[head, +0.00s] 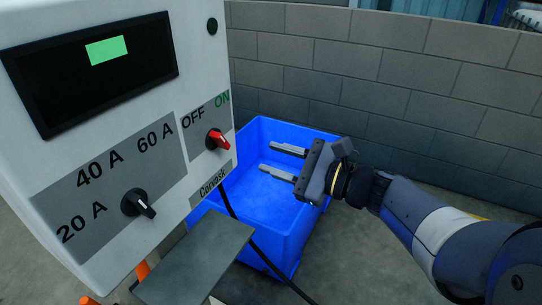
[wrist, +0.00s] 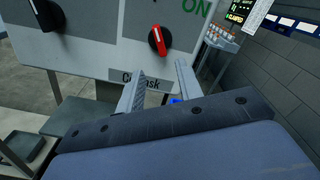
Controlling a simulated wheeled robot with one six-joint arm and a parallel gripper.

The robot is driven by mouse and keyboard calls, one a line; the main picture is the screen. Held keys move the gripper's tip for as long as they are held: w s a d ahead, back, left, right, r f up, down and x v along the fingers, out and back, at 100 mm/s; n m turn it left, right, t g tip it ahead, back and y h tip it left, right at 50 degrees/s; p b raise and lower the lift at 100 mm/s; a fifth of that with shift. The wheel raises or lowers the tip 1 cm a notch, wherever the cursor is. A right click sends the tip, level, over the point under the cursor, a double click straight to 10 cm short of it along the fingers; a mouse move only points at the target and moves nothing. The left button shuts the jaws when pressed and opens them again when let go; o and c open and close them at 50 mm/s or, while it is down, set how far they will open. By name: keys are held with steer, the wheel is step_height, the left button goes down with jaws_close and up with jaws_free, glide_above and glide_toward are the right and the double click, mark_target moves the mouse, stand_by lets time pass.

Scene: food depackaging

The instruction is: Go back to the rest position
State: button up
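My gripper (head: 276,161) is at the end of my arm in the middle of the head view, above the blue crate. Its two fingers are apart with nothing between them, pointing left toward the control box (head: 214,168). In the wrist view the open fingers (wrist: 158,82) point at the box's lower edge. A red knob (head: 217,139) sits between the OFF and ON labels; it also shows in the wrist view (wrist: 158,40). The fingers are apart from the knob. A black knob (head: 138,204) sits by the amp labels. The dark display (head: 90,80) has a green lit patch.
The blue crate (head: 318,130) stands on the floor beneath my gripper and looks empty where visible. A grey block wall (head: 400,70) runs behind it. A grey plate (head: 195,262) and a black cable (head: 262,252) are below the box. The wrist view shows a distant lit screen (wrist: 240,12).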

mark_target(226, 143)
steer(key=x, duration=1)
steer(key=shift+w+a, duration=0.15)
steer(key=shift+a, duration=0.1)
steer(key=shift+w+a+r, duration=0.1)
steer(key=shift+a, duration=0.05)
